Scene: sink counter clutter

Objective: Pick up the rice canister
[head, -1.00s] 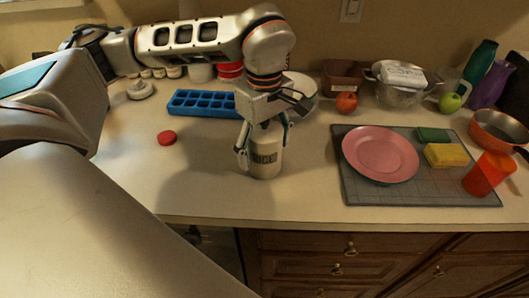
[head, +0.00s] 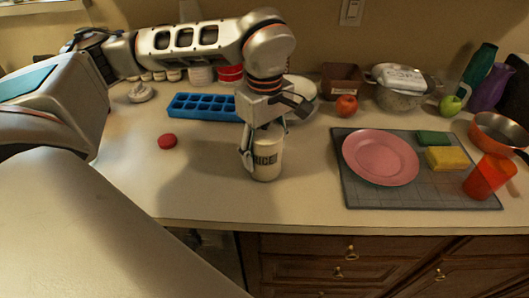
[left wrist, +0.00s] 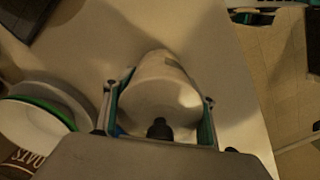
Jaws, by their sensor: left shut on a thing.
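The rice canister (head: 266,162) is a cream cylinder with dark lettering, upright near the middle of the counter in the head view. My left gripper (head: 264,150) comes down over it from above, with a finger on each side, shut on it. In the left wrist view the canister (left wrist: 160,88) sits between the two teal-lined fingers of the gripper (left wrist: 160,115). I cannot tell whether its base touches the counter. My right gripper is not in view.
A grey mat (head: 362,199) with a pink plate (head: 380,157), yellow sponge (head: 447,158) and orange cup (head: 488,177) lies right. A red apple (head: 346,105) stands behind. The counter's front is clear.

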